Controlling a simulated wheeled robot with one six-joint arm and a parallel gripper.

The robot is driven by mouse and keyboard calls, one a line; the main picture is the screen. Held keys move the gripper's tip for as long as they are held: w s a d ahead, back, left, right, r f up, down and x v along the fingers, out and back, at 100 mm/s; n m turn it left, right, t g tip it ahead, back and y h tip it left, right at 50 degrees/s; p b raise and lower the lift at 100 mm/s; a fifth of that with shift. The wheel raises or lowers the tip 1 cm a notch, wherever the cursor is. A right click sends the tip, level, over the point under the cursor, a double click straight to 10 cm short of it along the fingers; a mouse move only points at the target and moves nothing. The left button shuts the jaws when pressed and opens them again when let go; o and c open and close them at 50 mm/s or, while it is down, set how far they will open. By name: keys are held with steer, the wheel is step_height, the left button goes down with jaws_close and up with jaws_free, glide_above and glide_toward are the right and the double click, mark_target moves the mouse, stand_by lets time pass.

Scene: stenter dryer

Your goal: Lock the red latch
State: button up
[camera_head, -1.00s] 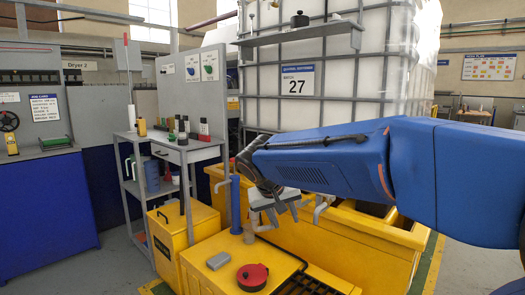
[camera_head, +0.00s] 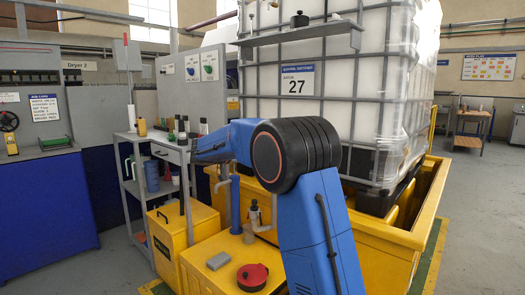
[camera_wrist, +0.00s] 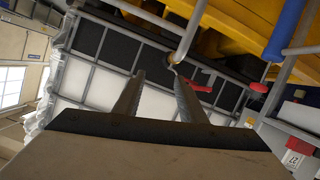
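In the wrist view a small red lever (camera_wrist: 200,87) sits by the end of a grey pipe, just right of the right fingertip; I cannot tell if it is the red latch or if the finger touches it. My gripper (camera_wrist: 159,79) is open, with its two dark fingers apart and nothing visibly held between them. In the head view a round red cap or handle (camera_head: 252,277) sits on the yellow tank top. My gripper's fingers are not clearly visible there; my arm reaches left across the tank.
A caged white container (camera_head: 340,100) stands behind the yellow tank (camera_head: 205,272). A blue post (camera_head: 235,205) and a pipe rise from the tank near my arm. A grey trolley (camera_head: 165,147) with bottles stands at left. Open floor lies at right.

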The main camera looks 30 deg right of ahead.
steer(key=w+a+f+m+t+h, duration=0.1)
steer(key=w+a+m+t+h, duration=0.15)
steer(key=w, duration=1.15)
steer(key=s+x, duration=0.1)
steer(key=x, duration=1.7)
steer(key=shift+d+r+g+h, duration=0.35)
steer(key=shift+d+h, duration=0.05)
steer(key=shift+h, duration=0.05)
steer(key=shift+s, duration=0.1)
jaws_close()
